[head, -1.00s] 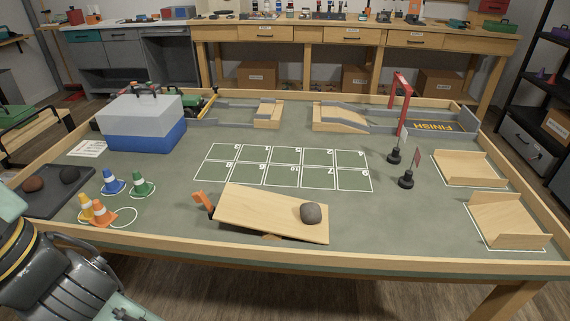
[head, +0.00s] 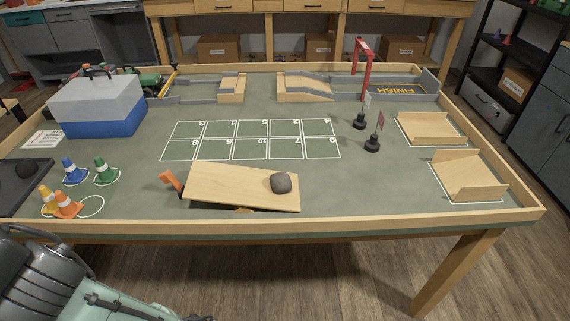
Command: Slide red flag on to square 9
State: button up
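The red flag (head: 380,119) stands upright on a black round base (head: 372,144), right of the number grid on the table. Square 9 (head: 321,149) is the rightmost square of the grid's near row; it is empty. The red flag's base is to the right of this square, apart from its outline. A white flag (head: 367,100) on its own black base (head: 360,122) stands just behind and left of the red flag. Part of my arm shows at the lower left; my gripper is not in view.
A wooden ramp (head: 230,184) with a dark rock (head: 281,183) lies in front of the grid. Wooden bays (head: 440,125) stand at the right. A red gate (head: 366,66) stands behind the flags. Cones (head: 69,170) and a toolbox (head: 98,106) are at the left.

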aim_at(372, 145)
jog(key=k+l, duration=0.1)
jog(key=l, duration=0.55)
jog(key=k+l, duration=0.1)
jog(key=l, duration=0.5)
jog(key=i+l, duration=0.15)
jog(key=l, duration=0.2)
jog(key=i+l, duration=0.35)
jog(key=l, duration=0.3)
jog(key=i, duration=0.85)
